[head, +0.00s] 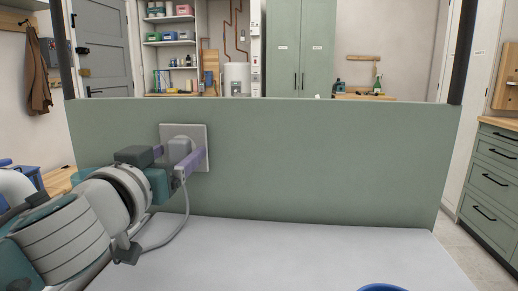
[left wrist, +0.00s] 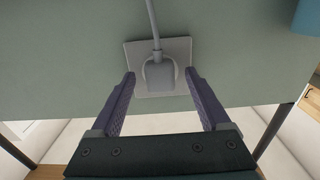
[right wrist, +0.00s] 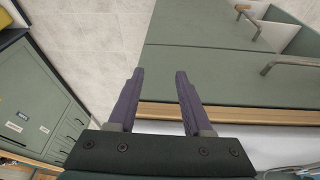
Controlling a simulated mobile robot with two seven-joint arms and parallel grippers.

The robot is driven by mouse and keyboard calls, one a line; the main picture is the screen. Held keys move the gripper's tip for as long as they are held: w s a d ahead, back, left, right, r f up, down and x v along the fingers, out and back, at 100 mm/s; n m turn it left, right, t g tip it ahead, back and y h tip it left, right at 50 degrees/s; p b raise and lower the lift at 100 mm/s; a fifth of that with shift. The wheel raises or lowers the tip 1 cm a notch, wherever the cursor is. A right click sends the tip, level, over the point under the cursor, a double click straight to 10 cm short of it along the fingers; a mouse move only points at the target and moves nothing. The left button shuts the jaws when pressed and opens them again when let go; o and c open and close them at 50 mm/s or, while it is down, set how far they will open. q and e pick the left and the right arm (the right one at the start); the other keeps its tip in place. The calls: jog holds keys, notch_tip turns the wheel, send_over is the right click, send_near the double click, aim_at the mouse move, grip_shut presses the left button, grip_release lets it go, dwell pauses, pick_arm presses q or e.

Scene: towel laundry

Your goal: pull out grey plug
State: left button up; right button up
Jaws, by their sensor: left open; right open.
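The grey plug (head: 180,149) sits in a light grey square wall socket (head: 200,134) on the left of the green panel. Its grey cord hangs down from it to the worktop. My left gripper (head: 172,160) is at the socket, open, with one purple finger on each side of the plug. In the left wrist view the plug (left wrist: 159,74) lies between and just beyond the fingertips (left wrist: 160,76), with a gap on both sides. My right gripper (right wrist: 157,74) is open and empty, seen only in the right wrist view, away from the plug.
The light grey worktop (head: 300,250) is mostly clear, with a blue round object (head: 383,288) at its front edge. The green panel (head: 330,160) stands upright behind it. Green drawers (head: 494,175) stand at the right.

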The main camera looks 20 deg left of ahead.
dwell(0.3)
pick_arm(q)
grip_shut()
dwell(0.6)
jog(key=shift+s, duration=0.1)
jog(key=shift+s+d, duration=0.15)
jog(key=shift+s, duration=0.3)
jog(key=shift+v, duration=2.45)
jog(key=shift+r, duration=0.1)
